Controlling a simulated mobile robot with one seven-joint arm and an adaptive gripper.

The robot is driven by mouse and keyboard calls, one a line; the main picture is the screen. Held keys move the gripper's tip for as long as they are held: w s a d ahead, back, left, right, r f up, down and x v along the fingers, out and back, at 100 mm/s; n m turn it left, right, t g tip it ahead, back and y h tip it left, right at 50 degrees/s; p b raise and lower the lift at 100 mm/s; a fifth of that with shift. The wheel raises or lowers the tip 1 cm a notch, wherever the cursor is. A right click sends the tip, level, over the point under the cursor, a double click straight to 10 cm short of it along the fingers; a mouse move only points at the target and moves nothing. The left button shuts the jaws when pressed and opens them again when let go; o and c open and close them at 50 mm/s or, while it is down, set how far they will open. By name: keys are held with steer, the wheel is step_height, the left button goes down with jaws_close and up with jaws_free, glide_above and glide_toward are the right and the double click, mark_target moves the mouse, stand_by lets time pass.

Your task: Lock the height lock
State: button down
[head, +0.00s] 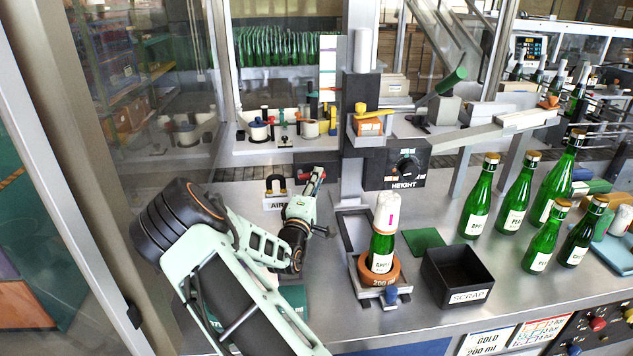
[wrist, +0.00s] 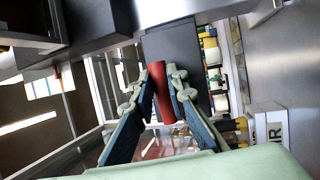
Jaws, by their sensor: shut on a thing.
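The height lock appears to be the red handle (head: 304,176) on the left side of the column, left of the black HEIGHT box (head: 404,170) with its round knob. In the wrist view the red handle (wrist: 160,92) stands between the two fingers. My gripper (head: 315,183) is at the handle, with its fingers (wrist: 167,88) shut on it. The fingers hide part of the handle. The head view shows too little to tell the lock's exact angle.
The grey column (head: 352,185) rises beside my gripper. An AIR block (head: 276,194) stands close on its left. A green bottle (head: 383,243) with a white foil sits upright in the orange 200 ml holder (head: 360,265). A black SCRAP bin (head: 457,276) and several bottles are to the right.

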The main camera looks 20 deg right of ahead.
steer(key=shift+r+n+t+b, duration=0.3)
steer(key=shift+n+b, duration=0.25)
steer(key=shift+n, duration=0.2)
steer(key=shift+r+n+t+b, duration=0.15)
steer(key=shift+n+t+b, duration=0.15)
steer(key=shift+n+b, duration=0.35)
steer(key=c, duration=1.9)
jaws_free()
step_height(320, 180, up, 10)
steer(key=shift+r, duration=0.1)
